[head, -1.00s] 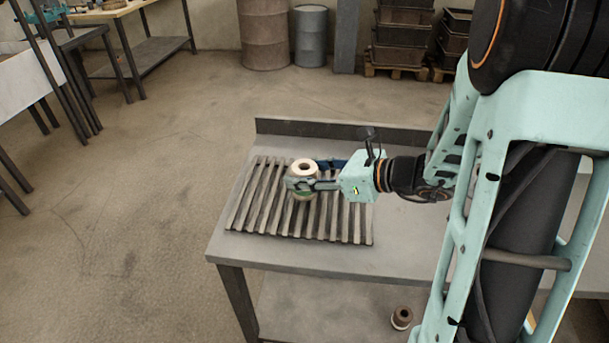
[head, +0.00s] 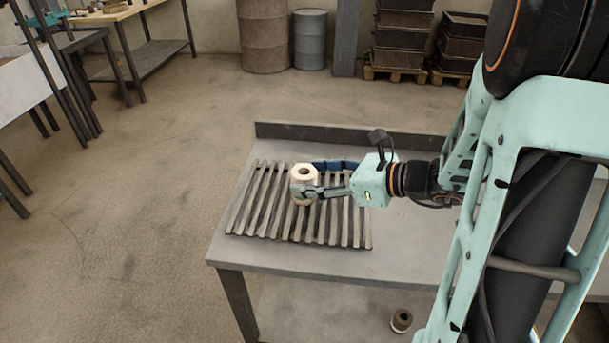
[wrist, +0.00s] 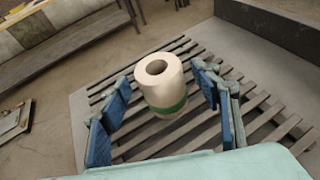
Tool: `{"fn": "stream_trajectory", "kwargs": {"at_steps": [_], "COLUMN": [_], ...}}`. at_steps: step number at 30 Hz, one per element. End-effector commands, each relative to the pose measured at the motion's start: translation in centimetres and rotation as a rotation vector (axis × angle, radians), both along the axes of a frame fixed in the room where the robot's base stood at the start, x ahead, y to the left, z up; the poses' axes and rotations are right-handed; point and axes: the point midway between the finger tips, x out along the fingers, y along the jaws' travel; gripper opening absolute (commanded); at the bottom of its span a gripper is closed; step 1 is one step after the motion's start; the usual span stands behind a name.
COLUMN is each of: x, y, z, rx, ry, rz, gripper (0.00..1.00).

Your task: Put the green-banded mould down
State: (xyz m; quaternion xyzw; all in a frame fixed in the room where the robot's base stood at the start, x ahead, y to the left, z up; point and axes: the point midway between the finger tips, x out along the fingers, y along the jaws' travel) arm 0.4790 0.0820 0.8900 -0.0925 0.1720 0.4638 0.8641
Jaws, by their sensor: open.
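The green-banded mould (head: 304,176) is a cream cylinder with a round hole in its top. It stands upright on the slatted rack (head: 247,222) on the table. The wrist view shows the mould (wrist: 159,80) with its green band low on its side and slats around its foot. My gripper (wrist: 168,112) is open, with one blue-padded finger on each side of the mould and a visible gap on both sides. In the head view my gripper (head: 318,178) reaches in from the right, and one finger hides part of the mould's lower side.
The grey table (head: 400,250) has bare room to the right of the rack and a raised lip (head: 340,137) along its back. Drums and stacked bins stand far behind.

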Motion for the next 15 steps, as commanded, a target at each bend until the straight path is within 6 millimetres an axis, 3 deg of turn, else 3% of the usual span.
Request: {"fn": "stream_trajectory", "kwargs": {"at_steps": [6,15], "x": [-2.5,-4.6], "y": [-4.0,-7.1], "z": [2.2,3.6], "rx": [-0.001,0.001], "ry": [-0.001,-0.001], "rz": [-0.006,-0.001], "gripper": [0.58,0.58]}}
